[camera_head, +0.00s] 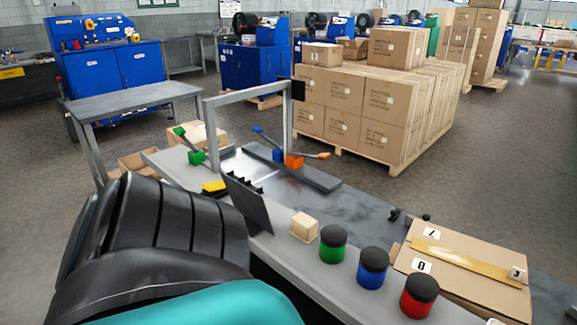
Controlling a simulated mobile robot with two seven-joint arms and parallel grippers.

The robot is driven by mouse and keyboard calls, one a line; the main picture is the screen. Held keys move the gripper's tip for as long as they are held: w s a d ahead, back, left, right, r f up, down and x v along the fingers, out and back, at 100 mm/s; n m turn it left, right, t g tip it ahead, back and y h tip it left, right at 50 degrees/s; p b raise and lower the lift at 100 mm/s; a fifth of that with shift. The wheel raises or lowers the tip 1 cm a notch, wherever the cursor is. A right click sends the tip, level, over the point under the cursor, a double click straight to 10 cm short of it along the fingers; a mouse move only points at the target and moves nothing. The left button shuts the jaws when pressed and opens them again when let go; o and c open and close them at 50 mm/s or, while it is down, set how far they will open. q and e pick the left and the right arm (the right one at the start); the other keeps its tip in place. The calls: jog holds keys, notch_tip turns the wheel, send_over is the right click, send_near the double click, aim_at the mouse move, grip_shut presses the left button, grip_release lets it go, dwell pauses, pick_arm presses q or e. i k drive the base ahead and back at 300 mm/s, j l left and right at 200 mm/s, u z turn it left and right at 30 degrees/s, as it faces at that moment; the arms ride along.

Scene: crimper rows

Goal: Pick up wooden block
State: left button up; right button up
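The wooden block (304,227) is a small, pale, light-brown block. It sits on the grey workbench (262,244), left of a green canister with a black lid (333,243). Its top and near sides show, and nothing touches it from above. Neither of my grippers can be made out in the head view. A large black ribbed and teal shape fills the lower left and hides the near part of the bench.
Blue (372,267) and red (419,295) black-lidded canisters continue the row to the right. A dark upright panel (247,203) stands left of the block. A metal frame (288,112) with coloured levers stands behind. A taped cardboard box (463,266) lies at right.

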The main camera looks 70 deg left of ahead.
aim_at(304, 226)
jog(key=u, duration=2)
